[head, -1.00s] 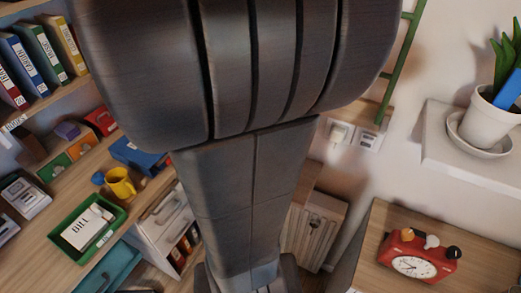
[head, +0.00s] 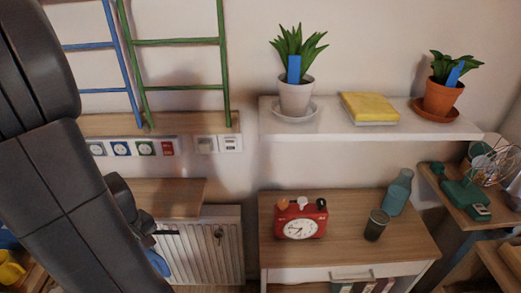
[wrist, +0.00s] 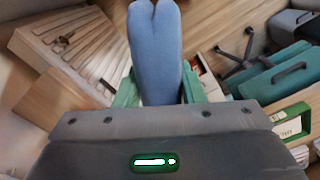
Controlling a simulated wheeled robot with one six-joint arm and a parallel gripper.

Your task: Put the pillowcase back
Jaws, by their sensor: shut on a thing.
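In the wrist view, my gripper (wrist: 158,90) is shut on a long blue cloth-like bundle, which I take to be the pillowcase (wrist: 155,45). It stands out between the green fingers, with a fold or groove along its middle at the far end. In the head view only a small blue piece of the pillowcase (head: 157,262) shows beside my arm at the lower left, in front of the radiator. My arm hides most of the gripper there.
A white shelf (head: 345,130) carries two potted plants and a yellow folded item (head: 370,107). Below, a cabinet (head: 350,244) holds a red clock (head: 301,218), a bottle and a jar. A radiator (head: 205,247) stands left of it. A green ladder (head: 182,42) rises behind.

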